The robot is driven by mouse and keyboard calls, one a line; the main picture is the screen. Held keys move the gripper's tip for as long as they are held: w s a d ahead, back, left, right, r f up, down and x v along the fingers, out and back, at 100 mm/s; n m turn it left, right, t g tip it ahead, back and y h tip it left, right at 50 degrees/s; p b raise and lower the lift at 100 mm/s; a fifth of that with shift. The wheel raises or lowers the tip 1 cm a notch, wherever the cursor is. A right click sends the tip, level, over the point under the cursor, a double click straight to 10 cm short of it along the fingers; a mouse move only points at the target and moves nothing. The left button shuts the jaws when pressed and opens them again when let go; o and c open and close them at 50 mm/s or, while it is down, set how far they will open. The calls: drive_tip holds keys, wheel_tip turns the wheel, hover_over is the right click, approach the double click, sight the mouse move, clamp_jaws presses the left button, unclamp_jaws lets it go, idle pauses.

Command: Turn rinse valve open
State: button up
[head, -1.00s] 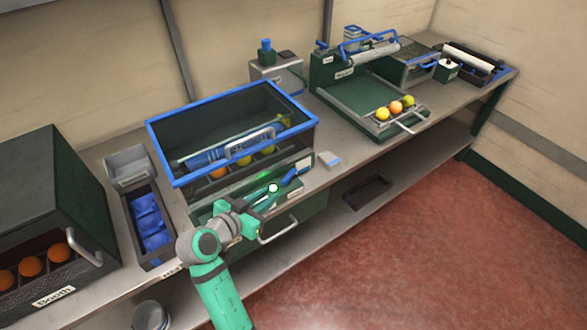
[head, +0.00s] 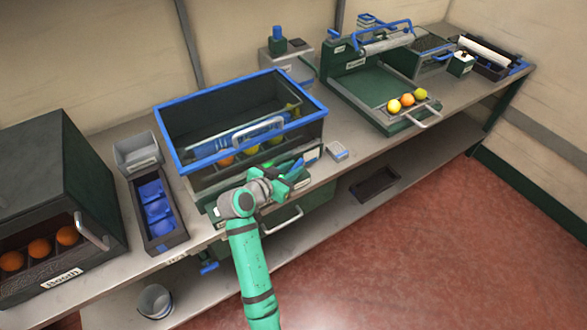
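The blue-rimmed wash tub (head: 172,125) stands on the bench with several oranges or yellow fruit inside, behind its clear front. A small blue lever (head: 298,171), which looks like the rinse valve, sits low at the tub's front right. My gripper (head: 285,176) is at this lever, in front of the tub. The fingers overlap the lever in this view, and I cannot tell whether they touch it or are closed on it. The lever's base is partly hidden by my gripper.
A booth (head: 45,190) with oranges stands at the left, beside a dark tray of blue items (head: 150,235). A green sloped tray (head: 370,95) holds three fruit. A handle (head: 287,220) juts out below the bench top.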

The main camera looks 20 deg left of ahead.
drive_tip(key=shift+w, duration=0.15)
clamp_jaws()
drive_tip(key=shift+y, duration=0.3)
drive_tip(key=n+y, duration=0.1)
drive_tip(key=d+n+y, duration=0.1)
drive_tip(key=n+y, duration=0.4)
drive_tip(key=y, duration=0.1)
drive_tip(key=shift+d, duration=0.25)
drive_tip(key=n+g+y, duration=0.2)
drive_tip(key=n+y, duration=0.1)
drive_tip(key=n+g+y, duration=0.1)
drive_tip(key=n+y, duration=0.1)
drive_tip(key=shift+w+d, duration=0.25)
drive_tip(key=shift+d, duration=0.05)
drive_tip(key=shift+n+g+y, duration=0.8)
drive_tip(key=shift+n+g, duration=0.2)
drive_tip(key=shift+n, duration=0.2)
drive_tip(key=shift+f, duration=0.1)
